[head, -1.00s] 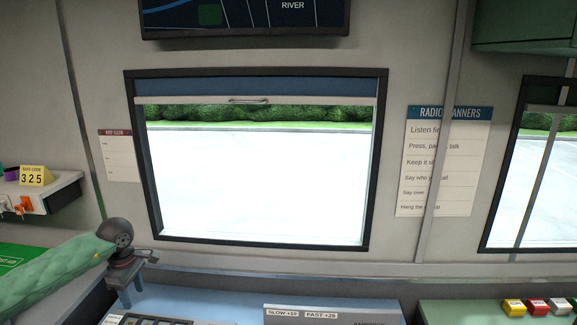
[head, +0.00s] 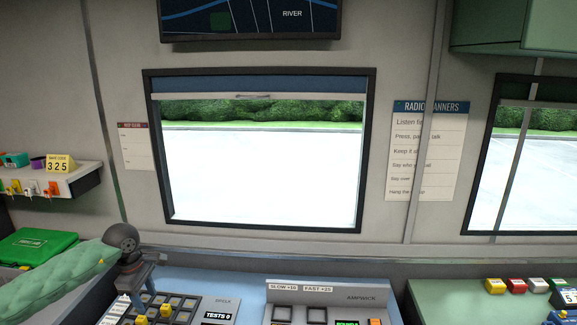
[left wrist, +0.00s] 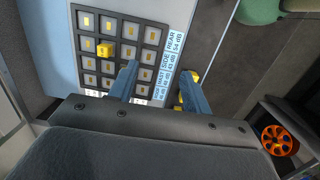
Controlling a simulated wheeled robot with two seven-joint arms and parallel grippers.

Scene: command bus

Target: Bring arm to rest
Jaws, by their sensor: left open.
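My left arm, in a green quilted sleeve, comes in from the lower left of the head view. It ends in a dark round wrist joint with the left gripper (head: 128,288) pointing down, beside the left part of the keypad panel. In the left wrist view the gripper (left wrist: 157,74) is open, its two blue-grey fingers apart with nothing between them. Beyond them lies a dark grid of keys (left wrist: 120,48) with one raised yellow block (left wrist: 105,49) and a labelled strip. My right gripper is not in view.
A shelf (head: 75,185) with a yellow 325 card (head: 59,164) is at the left, above a green case (head: 38,245). A grey console (head: 330,292) stands right of the keypad (head: 175,304). Coloured buttons (head: 516,285) sit on the green counter. An orange wheel (left wrist: 278,140) shows in the wrist view.

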